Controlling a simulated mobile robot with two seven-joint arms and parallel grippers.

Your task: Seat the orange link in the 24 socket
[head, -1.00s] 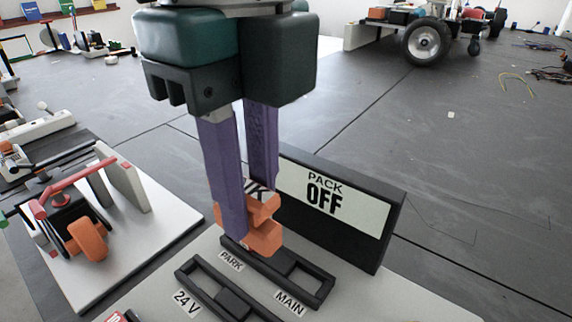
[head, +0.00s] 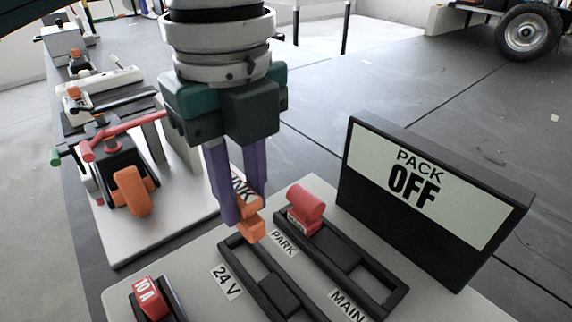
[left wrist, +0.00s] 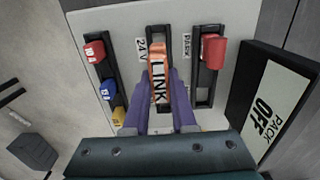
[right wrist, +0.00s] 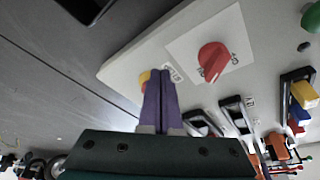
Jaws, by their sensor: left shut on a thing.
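The orange link (head: 250,226), with a white LINK label, is between the fingers of my left gripper (head: 240,208). It also shows lengthwise in the left wrist view (left wrist: 158,65). The 24 V socket (head: 281,297) is a black frame with an open slot and a solid block. The link is at the frame's far end, overlapping it in view; I cannot tell whether it touches or is above it. The fingers hide part of the link. My right gripper (right wrist: 160,92) has its fingers together, away from the socket.
A red link (head: 305,208) stands at the PARK end of the neighbouring PARK/MAIN frame (head: 398,297). The PACK OFF display (head: 415,195) rises behind it. A red 10 A fuse (head: 150,298) is at front left. A red knob (right wrist: 213,60) shows in the right wrist view.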

